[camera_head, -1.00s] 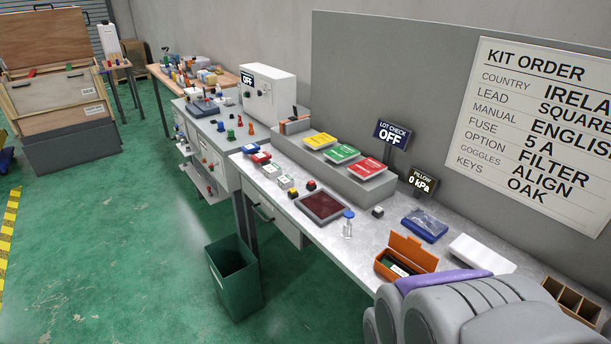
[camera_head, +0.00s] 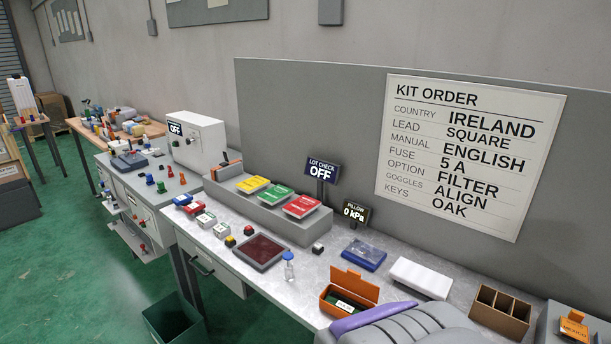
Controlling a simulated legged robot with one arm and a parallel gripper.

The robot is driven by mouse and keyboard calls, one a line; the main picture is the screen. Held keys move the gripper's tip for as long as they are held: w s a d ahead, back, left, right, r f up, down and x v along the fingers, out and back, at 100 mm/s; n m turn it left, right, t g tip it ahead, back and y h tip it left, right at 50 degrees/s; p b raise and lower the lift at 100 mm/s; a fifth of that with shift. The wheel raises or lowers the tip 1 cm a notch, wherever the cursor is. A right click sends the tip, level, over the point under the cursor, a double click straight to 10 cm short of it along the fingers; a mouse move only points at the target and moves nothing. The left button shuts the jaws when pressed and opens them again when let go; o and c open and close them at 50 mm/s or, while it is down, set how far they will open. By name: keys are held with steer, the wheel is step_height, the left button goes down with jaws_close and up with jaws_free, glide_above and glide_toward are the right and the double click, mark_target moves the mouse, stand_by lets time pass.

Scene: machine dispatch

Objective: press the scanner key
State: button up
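No key in view is labelled as the scanner key. A dark red flat panel (camera_head: 260,252) in a grey frame lies on the bench and may be the scanner. A red button (camera_head: 248,231) and a yellow-topped button (camera_head: 230,241) stand at its left edge. A small dark block with a pale top (camera_head: 318,249) stands to its right. I cannot tell which of these is the key. Grey rounded parts with a purple strip at the bottom seem to be my arm. My gripper is not in view.
The bench also holds a clear bottle with a blue cap (camera_head: 288,267), an open orange case (camera_head: 349,293), a blue tray (camera_head: 364,255), a white box (camera_head: 421,278) and a brown divided box (camera_head: 501,311). A green bin (camera_head: 174,322) stands on the floor. The LOT CHECK sign (camera_head: 322,170) reads OFF.

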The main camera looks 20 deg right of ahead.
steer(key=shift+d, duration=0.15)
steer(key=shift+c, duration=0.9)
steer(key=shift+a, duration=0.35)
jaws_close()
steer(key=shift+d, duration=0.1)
